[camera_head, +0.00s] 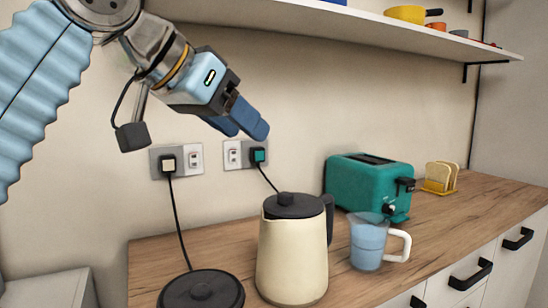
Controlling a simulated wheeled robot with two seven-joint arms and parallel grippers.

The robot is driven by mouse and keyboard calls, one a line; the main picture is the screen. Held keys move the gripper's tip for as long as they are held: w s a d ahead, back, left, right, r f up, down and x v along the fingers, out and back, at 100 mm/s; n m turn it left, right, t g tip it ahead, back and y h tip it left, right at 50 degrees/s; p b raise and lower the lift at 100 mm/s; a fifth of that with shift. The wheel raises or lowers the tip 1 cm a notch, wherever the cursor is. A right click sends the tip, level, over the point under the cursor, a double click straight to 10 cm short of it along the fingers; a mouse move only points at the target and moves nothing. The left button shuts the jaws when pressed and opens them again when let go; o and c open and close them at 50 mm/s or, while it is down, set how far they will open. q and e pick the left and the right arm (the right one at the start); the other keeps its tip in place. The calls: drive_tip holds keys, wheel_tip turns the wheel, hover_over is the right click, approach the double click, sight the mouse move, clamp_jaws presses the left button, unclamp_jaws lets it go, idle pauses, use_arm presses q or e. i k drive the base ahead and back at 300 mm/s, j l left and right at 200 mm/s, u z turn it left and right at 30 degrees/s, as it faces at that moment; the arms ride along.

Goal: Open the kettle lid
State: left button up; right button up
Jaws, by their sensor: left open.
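The cream kettle (291,262) stands upright on the wooden counter, with a dark handle on its right side. My left gripper (246,122) is open and empty in the air, above and a little to the left of the kettle, in front of the wall. It is apart from the lid. My right gripper is not in view.
A black round base (201,291) with a cord lies left of the kettle. A blue measuring cup (368,243) stands close on the right. Behind are a green toaster (366,184) and bread in a yellow rack (439,178). A white shelf (350,27) runs above.

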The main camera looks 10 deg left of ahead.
sight(283, 204)
drive_tip(key=k+l, duration=0.2)
drive_tip(key=k, duration=0.25)
drive_tip(key=k+l, duration=0.2)
drive_tip(key=k, duration=0.3)
